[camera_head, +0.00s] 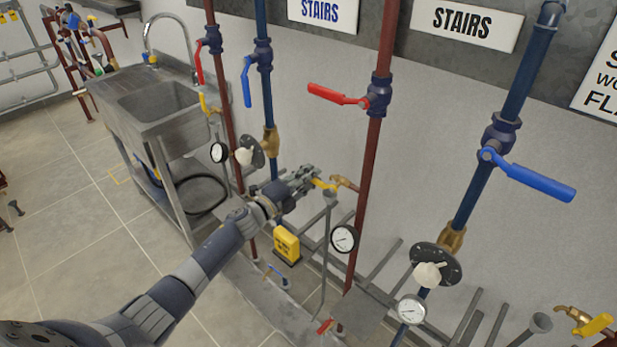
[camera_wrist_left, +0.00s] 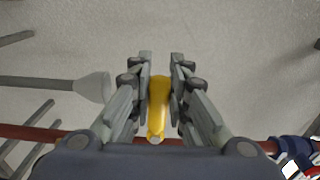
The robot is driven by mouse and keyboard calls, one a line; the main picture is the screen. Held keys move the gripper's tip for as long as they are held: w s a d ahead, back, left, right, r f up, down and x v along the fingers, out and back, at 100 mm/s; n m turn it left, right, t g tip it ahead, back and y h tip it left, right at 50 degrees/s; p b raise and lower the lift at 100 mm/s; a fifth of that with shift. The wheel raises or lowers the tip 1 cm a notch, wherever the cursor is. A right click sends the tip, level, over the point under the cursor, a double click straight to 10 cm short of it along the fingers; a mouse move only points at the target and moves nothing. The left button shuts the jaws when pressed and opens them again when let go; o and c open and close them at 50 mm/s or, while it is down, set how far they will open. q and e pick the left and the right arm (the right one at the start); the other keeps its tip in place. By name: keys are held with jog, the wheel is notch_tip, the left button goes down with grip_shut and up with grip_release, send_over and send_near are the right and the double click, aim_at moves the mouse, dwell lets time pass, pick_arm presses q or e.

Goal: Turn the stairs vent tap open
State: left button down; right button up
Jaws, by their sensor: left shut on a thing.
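The vent tap is a small brass tap (camera_head: 345,184) on the red pipe below the right STAIRS sign, with a yellow handle (camera_head: 324,184). My left gripper (camera_head: 312,181) reaches it from the left and is shut on the yellow handle. In the left wrist view the yellow handle (camera_wrist_left: 158,104) stands between the two fingers of the left gripper (camera_wrist_left: 160,75). The fingers hide part of the handle in the head view. My right gripper is not in view.
A red lever valve (camera_head: 340,95) sits above on the same red pipe (camera_head: 367,180). A gauge (camera_head: 344,239) and a grey funnel pipe (camera_head: 327,235) are close below. A blue lever valve (camera_head: 525,175) is to the right. A steel sink (camera_head: 160,98) stands at the left.

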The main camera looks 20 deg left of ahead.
pick_arm(q)
jog(key=c, duration=1.5)
grip_release()
jog(key=v, duration=1.2)
